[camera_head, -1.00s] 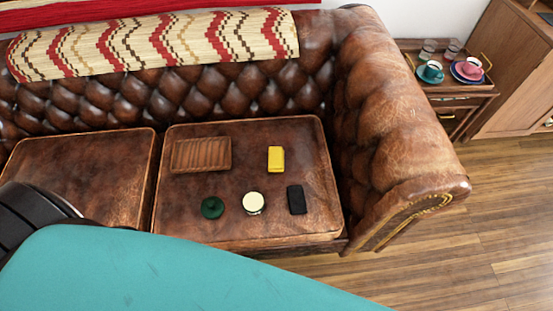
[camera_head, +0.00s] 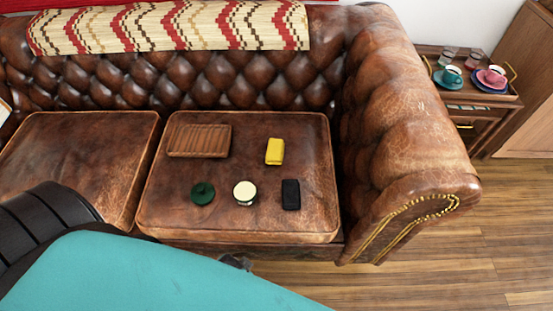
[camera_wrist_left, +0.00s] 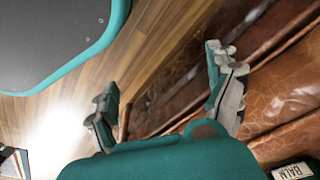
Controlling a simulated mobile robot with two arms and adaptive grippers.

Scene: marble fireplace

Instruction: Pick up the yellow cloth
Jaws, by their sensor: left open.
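The yellow cloth (camera_head: 275,151) is a small folded block on the right seat cushion (camera_head: 310,220) of the brown leather sofa. My left gripper (camera_wrist_left: 167,95) is open and empty in the left wrist view, its two fingers wide apart beside the sofa's leather front, over the wood floor. The cloth does not show in that view. In the head view my teal left arm covers the lower left and hides most of this gripper; a small dark part shows past the arm's edge, below the cushion front. My right gripper is not in view.
A ribbed brown tray (camera_head: 199,140), a green round item (camera_head: 202,193), a cream-topped tin (camera_head: 245,191) and a black block (camera_head: 291,194) share the cushion. The sofa's thick arm (camera_head: 410,120) stands to the right. A side table (camera_head: 480,97) holds cups and glasses.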

